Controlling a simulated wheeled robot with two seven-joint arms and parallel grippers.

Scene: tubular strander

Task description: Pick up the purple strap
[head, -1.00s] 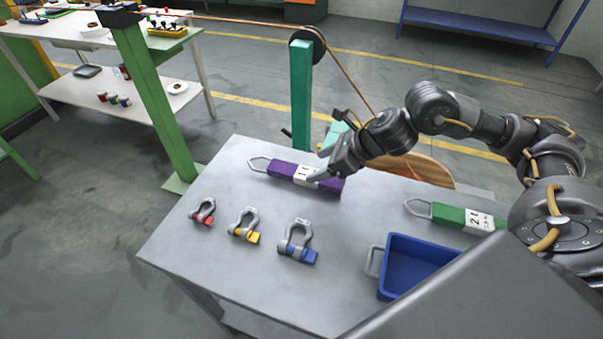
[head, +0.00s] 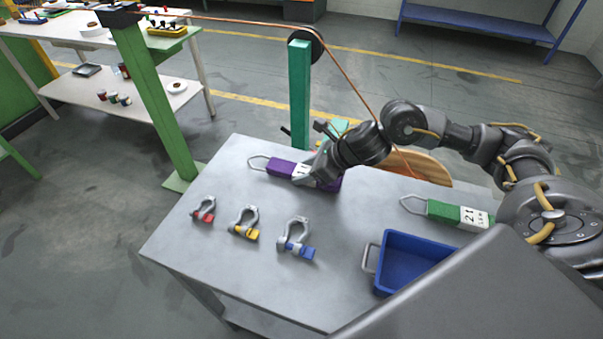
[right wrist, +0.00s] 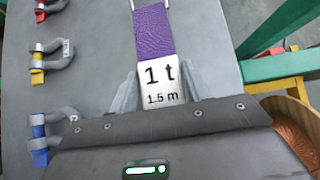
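The purple strap (head: 281,168) lies flat on the grey table, with a metal loop at its left end and a white label. In the right wrist view the purple strap (right wrist: 154,32) runs away from me, and its label (right wrist: 161,83) reads "1 t 1.5 m". My right gripper (head: 310,176) is down at the strap and hides part of its right half. In the right wrist view my right gripper (right wrist: 160,80) has one finger on each side of the label; the fingers look open, close to the strap's edges. My left gripper is out of view.
A green strap (head: 445,211) lies to the right on the table (head: 225,270). Red (head: 204,210), yellow (head: 245,224) and blue (head: 295,238) shackles lie in front, beside a blue tray (head: 372,268). A teal post (head: 300,95) and wooden reel (head: 425,167) stand behind the table.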

